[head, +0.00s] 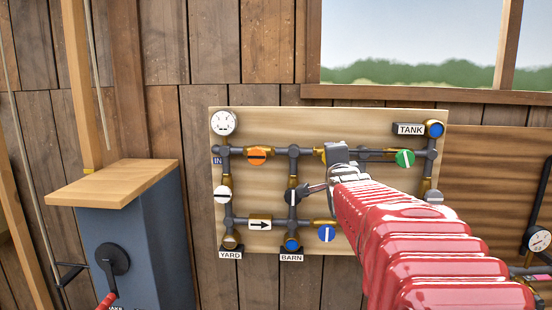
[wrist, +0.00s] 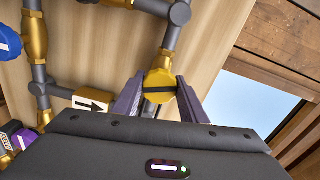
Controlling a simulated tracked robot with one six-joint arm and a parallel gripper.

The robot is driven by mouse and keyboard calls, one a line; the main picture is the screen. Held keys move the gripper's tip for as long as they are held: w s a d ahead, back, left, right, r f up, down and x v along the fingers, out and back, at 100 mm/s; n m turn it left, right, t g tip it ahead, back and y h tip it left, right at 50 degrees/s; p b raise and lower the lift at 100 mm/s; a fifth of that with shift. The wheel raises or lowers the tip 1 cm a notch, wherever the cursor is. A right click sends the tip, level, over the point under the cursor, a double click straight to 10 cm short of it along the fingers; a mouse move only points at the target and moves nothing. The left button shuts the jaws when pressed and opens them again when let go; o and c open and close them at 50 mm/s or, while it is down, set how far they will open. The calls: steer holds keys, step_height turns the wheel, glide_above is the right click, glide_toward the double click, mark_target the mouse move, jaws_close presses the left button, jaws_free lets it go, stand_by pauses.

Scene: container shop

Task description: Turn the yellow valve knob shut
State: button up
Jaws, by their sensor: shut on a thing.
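The yellow valve knob (wrist: 159,88) shows in the wrist view, on a brass fitting, with a dark bar across its face. The bar lies about level in that view, crosswise to the pipe that comes down from above. My gripper (wrist: 160,96) is shut on the knob, one dark purple finger on each side. The lower part of the knob's seat is hidden behind my gripper body. In the head view, my red arm and gripper cover the right middle of the pipe board (head: 395,122), and the yellow knob cannot be made out.
Other knobs are close by: orange (head: 257,156), green (head: 405,158) and blue (head: 327,233). An arrow plate (head: 260,225) and a pressure gauge (head: 223,122) are on the board. A blue-grey cabinet (head: 140,245) with a crank stands at left; a window (head: 410,45) is above.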

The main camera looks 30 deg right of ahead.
steer(key=shift+d+m, duration=0.1)
steer(key=shift+m, duration=1.9)
steer(key=shift+f, duration=0.1)
steer(key=o, duration=1.1)
steer(key=shift+c, duration=0.2)
steer(key=shift+s, duration=0.1)
